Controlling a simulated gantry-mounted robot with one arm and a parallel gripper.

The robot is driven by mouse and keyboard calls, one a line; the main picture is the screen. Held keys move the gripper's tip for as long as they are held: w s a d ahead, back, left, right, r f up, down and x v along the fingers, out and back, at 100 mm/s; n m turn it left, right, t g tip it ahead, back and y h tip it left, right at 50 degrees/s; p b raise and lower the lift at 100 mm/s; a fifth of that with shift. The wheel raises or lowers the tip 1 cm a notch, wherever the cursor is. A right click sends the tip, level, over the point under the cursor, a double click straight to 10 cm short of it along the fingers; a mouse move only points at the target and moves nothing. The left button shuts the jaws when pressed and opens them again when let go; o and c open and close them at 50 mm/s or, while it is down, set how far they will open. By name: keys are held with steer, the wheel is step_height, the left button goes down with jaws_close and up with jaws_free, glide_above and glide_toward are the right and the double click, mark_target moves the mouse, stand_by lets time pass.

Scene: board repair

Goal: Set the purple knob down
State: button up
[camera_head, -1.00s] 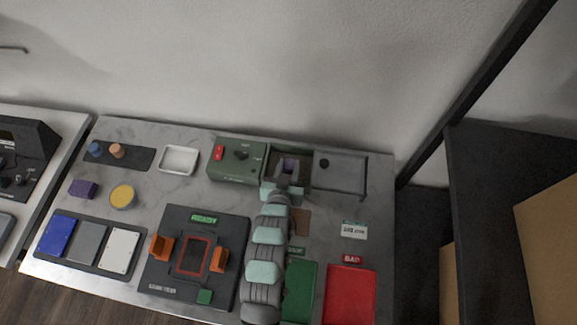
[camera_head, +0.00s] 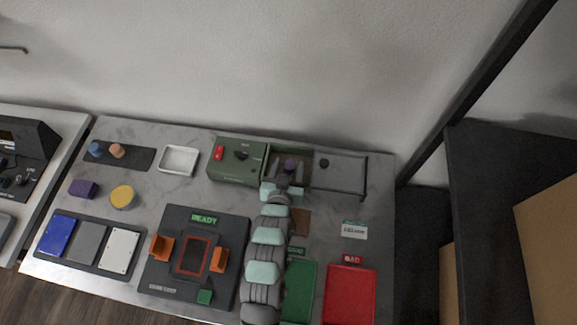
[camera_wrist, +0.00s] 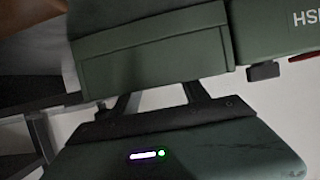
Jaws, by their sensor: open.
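The jaws are open. In the wrist view, my two fingers (camera_wrist: 163,97) stand apart with nothing seen between them, below a dark green box wall. The knob is not visible in the wrist view. I cannot tell whether a finger still touches it.
The green box (camera_head: 236,160) with a red switch is left of the bay; the grey cover (camera_head: 339,174) is right. A black mat (camera_head: 135,160) holds blue and orange knobs. A white tray (camera_head: 179,160), purple block (camera_head: 83,188), yellow-topped round container (camera_head: 122,196) and red tray (camera_head: 349,297) surround the fixture (camera_head: 170,222).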

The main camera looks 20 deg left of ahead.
steer(key=v, duration=1.1)
steer(key=shift+s, duration=0.4)
steer(key=shift+d+r, duration=0.1)
steer(key=shift+r, duration=0.05)
steer(key=shift+c, duration=0.3)
